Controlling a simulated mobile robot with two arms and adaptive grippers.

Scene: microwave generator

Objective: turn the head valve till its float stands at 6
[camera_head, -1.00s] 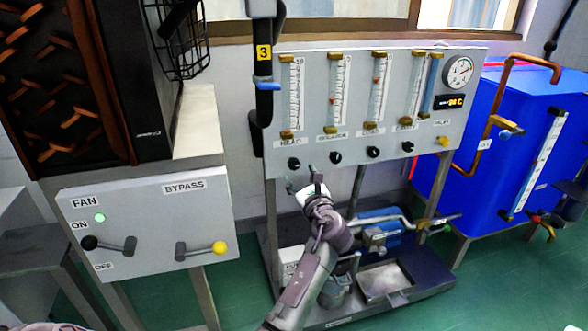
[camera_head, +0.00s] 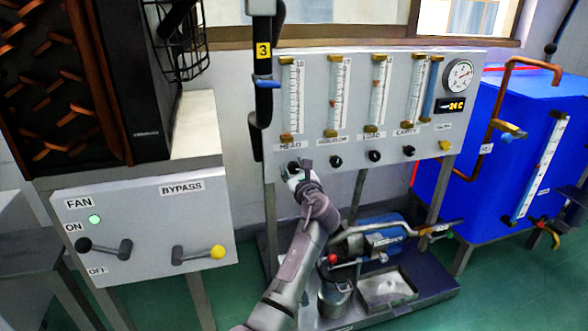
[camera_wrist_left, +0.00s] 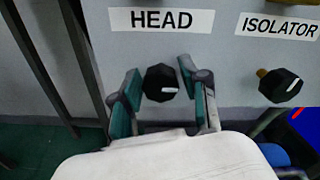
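The head valve is a black octagonal knob with a white mark, under the HEAD label; it shows in the left wrist view (camera_wrist_left: 161,83). The head flow tube (camera_head: 292,95) rises above the label between brass fittings. My right gripper is not in view.
The isolator knob (camera_wrist_left: 281,85) is to the right of the head knob, with more black knobs along the panel. A grey FAN and BYPASS box (camera_head: 145,226) stands at left. A blue tank (camera_head: 520,150) is at right. A pump and tray (camera_head: 388,288) lie below.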

